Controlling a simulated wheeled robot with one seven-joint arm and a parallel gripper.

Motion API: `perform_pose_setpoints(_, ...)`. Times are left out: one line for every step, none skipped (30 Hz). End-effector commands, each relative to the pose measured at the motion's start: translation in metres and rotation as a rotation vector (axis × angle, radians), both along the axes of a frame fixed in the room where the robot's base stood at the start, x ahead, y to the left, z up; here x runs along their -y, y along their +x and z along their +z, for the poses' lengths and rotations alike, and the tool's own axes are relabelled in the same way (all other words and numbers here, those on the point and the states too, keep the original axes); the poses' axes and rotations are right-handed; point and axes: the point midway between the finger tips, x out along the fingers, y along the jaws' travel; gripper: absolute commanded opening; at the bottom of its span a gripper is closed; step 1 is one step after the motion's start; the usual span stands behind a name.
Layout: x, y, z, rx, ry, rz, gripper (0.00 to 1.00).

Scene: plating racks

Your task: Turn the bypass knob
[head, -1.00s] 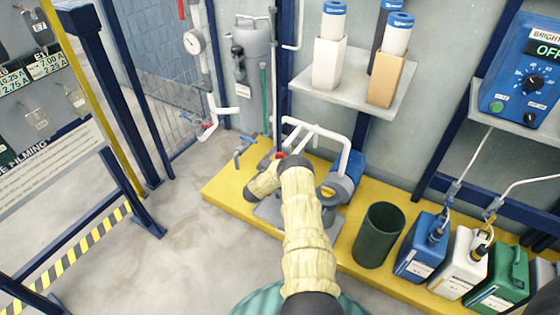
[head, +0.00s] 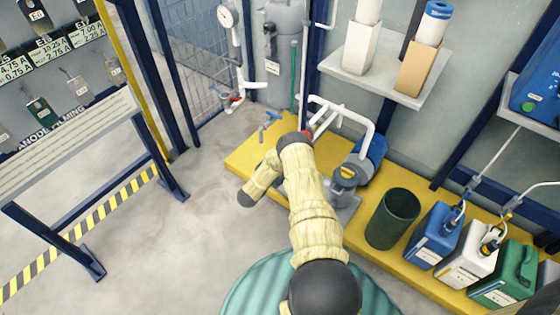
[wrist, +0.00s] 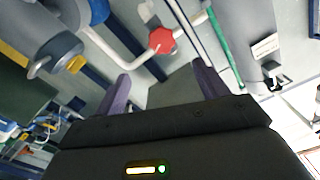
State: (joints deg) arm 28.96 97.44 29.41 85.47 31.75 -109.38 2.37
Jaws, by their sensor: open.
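A red, roughly octagonal knob (wrist: 162,40) sits on white pipework in the upper middle of the wrist view. I cannot read a label on it, so I cannot confirm it is the bypass knob. A bit of red (head: 308,133) shows by the white pipes in the head view, partly behind my arm. My gripper (wrist: 162,76) is open and empty, its two purple-grey fingers apart. The knob appears beyond and between the fingertips, not touching them. In the head view my gripper's fingers cannot be made out.
A grey pump housing with a yellow cap (wrist: 76,64) is left of the knob. A dark green bin (head: 392,218) and several jugs stand on the yellow platform (head: 245,160). A blue-handled valve (head: 270,120) is left of the pipes.

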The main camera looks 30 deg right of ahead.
Motion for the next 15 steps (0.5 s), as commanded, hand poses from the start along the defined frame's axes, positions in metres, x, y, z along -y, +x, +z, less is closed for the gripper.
perform_pose_setpoints(-0.0076,-0.0018,0.0011,-0.001,0.0,0.004,0.73)
perform_pose_setpoints(-0.011,-0.0025,0.0011,-0.001,-0.001,0.005,0.73)
perform_pose_setpoints(-0.0141,-0.0033,0.0008,-0.001,-0.001,0.005,0.73)
perform_pose_setpoints(-0.0154,-0.0039,0.0007,-0.001,-0.001,0.005,0.73)
perform_pose_setpoints(-0.0161,-0.0044,0.0005,0.0,0.0,0.005,0.73)
perform_pose_setpoints(-0.0169,-0.0046,0.0005,0.0,0.0,0.005,0.73)
perform_pose_setpoints(-0.0172,-0.0046,0.0003,0.0,-0.001,0.005,0.73)
perform_pose_setpoints(-0.0174,-0.0046,0.0002,0.0,-0.001,0.005,0.73)
perform_pose_setpoints(-0.0174,-0.0046,0.0001,0.0,-0.001,0.005,0.73)
perform_pose_setpoints(-0.0174,-0.0045,0.0002,0.0,-0.001,0.006,0.73)
perform_pose_setpoints(-0.0174,-0.0044,0.0001,0.0,-0.001,0.006,0.73)
perform_pose_setpoints(-0.0173,-0.0044,0.0001,0.0,-0.001,0.006,0.73)
perform_pose_setpoints(-0.0173,-0.0044,0.0001,0.0,-0.001,0.006,0.73)
perform_pose_setpoints(-0.0173,-0.0041,0.0003,0.0,-0.001,0.006,0.73)
perform_pose_setpoints(-0.0174,-0.003,0.0011,0.001,0.001,0.01,0.73)
